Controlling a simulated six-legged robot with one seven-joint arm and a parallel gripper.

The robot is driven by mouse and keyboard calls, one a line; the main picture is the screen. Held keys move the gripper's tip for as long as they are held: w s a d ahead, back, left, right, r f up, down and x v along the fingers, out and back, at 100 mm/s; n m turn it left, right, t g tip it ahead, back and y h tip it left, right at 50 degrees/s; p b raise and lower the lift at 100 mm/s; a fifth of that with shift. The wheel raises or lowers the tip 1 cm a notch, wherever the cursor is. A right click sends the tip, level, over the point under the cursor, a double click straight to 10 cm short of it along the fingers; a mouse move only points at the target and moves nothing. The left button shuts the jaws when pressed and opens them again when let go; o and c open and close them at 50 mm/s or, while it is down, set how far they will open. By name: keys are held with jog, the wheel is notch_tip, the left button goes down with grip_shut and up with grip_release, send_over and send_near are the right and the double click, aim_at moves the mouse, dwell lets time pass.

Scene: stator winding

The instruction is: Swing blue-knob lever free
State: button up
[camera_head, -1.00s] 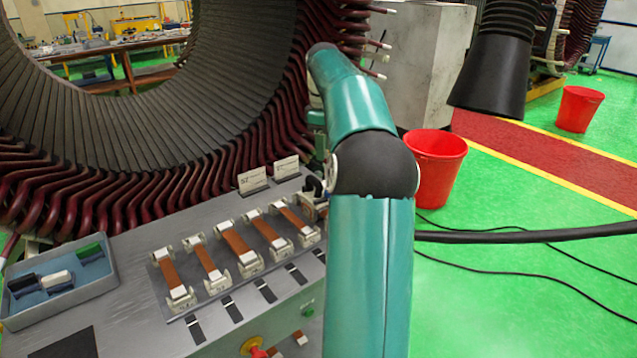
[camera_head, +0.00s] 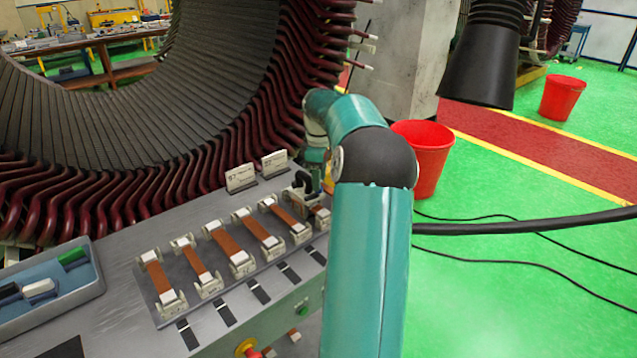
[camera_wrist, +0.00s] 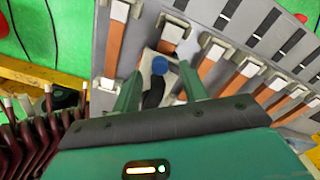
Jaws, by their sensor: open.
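The lever's round blue knob (camera_wrist: 160,65) shows in the wrist view, with a dark curved lever part (camera_wrist: 153,92) below it in the picture. My gripper (camera_wrist: 160,72) is open, with one teal finger on each side of the knob and lever. I cannot tell whether either finger touches them. In the head view, a black lever part (camera_head: 302,183) stands at the right end of the row of brown bars, just below my gripper end. The blue knob cannot be made out there, and my fingers are mostly hidden by my arm.
Several brown bars (camera_head: 239,251) in white clamps fill the grey bench top. Two white label cards (camera_head: 240,178) stand behind them, close to the stator's dark red coils (camera_head: 190,170). A blue-grey tray (camera_head: 92,290) lies left. A red bucket (camera_head: 425,160) stands right on green floor.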

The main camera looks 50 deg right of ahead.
jog(key=shift+w+f, duration=0.1)
jog(key=shift+f, duration=1.1)
jog(key=shift+c, duration=0.2)
grip_shut()
